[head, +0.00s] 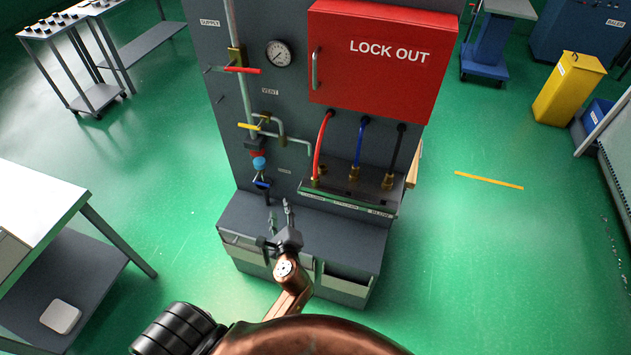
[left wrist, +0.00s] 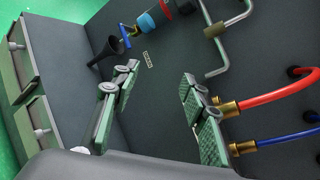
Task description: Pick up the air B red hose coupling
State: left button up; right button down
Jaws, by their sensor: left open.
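The red hose (head: 321,146) drops from the lock-out box to a brass coupling (head: 315,181) at the left end of a small grey shelf on the panel. The coupling shows in the left wrist view (left wrist: 228,109), beside the right-hand finger and outside the gap. My left gripper (head: 278,226) is open and empty, below and left of the coupling in the head view. Its two fingers (left wrist: 158,104) stand wide apart in the left wrist view. I cannot tell how far in depth they are from the coupling. My right gripper is not in view.
The blue hose coupling (head: 354,172) and black hose coupling (head: 387,180) stand right of the red one. Grey bins (head: 345,284) sit low in front.

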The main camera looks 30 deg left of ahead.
aim_at(315, 183)
pick_arm(q)
jog(key=w+d+r+m+t, duration=0.1)
jog(key=w+d+m, duration=0.1)
jog(key=w+m, duration=0.1)
jog(key=w+d+r+m+t, duration=0.2)
jog(key=w+d+m, duration=0.1)
jog(key=m, duration=0.1)
jog(key=w+d+r+m+t+h, duration=0.1)
jog(key=w+d+m, duration=0.1)
jog(key=d+m, duration=0.1)
jog(key=shift+w+r+m, duration=0.2)
jog(key=shift+w+m, duration=0.2)
jog(key=x, duration=0.7)
jog(key=shift+d+r, duration=0.1)
grip_shut()
